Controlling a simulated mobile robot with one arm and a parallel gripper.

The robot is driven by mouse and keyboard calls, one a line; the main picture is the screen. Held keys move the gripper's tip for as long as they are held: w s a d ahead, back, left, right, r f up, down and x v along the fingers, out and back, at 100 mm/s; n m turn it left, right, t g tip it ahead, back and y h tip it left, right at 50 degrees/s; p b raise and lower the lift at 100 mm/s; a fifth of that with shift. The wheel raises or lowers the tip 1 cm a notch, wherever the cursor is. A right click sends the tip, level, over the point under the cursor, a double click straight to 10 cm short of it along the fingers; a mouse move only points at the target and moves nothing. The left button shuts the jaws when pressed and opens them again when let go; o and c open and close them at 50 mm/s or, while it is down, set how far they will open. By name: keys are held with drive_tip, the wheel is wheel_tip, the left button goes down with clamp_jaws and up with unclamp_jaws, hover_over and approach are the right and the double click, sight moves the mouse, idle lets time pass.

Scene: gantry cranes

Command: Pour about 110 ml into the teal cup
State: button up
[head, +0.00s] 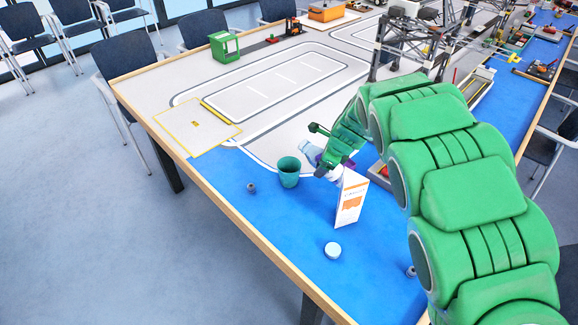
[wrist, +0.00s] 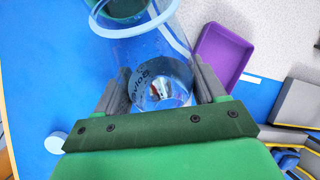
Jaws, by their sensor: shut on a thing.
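The teal cup (head: 289,171) stands upright on the blue part of the table in the head view. Its dark green inside shows at the top of the wrist view (wrist: 122,8), partly behind the rim of the clear vessel. My gripper (head: 320,157) is just right of the cup. In the wrist view its grey fingers (wrist: 160,72) are shut on the sides of a clear vessel (wrist: 150,50) with a pale blue rim and dark lettering. The vessel's mouth points toward the cup and looks tilted. I cannot make out its liquid level or any stream.
A white card sign (head: 351,199) stands close to my gripper. A white round lid (head: 333,250) and a small grey piece (head: 252,187) lie on the blue surface. A purple tray (wrist: 222,57) is beside the vessel. Crane models stand behind my arm.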

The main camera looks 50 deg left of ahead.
sight(321, 150)
drive_tip(key=shift+s+a+r+g+y, duration=0.15)
drive_tip(key=shift+r+g+y, duration=0.15)
drive_tip(key=shift+r+y, duration=0.25)
drive_tip(key=shift+s+a+r+g+y, duration=0.15)
drive_tip(key=shift+r+g+y, duration=0.2)
drive_tip(key=shift+r, duration=0.4)
drive_tip(key=shift+w+d+r+m+g+y, duration=0.1)
drive_tip(key=shift+r+m+g+y, duration=0.1)
drive_tip(key=shift+r+g+y, duration=0.45)
drive_tip(key=shift+w+d+r+m+g+y, duration=0.1)
drive_tip(key=shift+r+m+g+y, duration=0.1)
drive_tip(key=shift+r+y, duration=0.7)
drive_tip(key=shift+w+d+r+g+y, duration=0.1)
drive_tip(key=shift+r+g+y, duration=0.7)
drive_tip(key=shift+r+y, duration=0.7)
drive_tip(key=shift+m, duration=0.3)
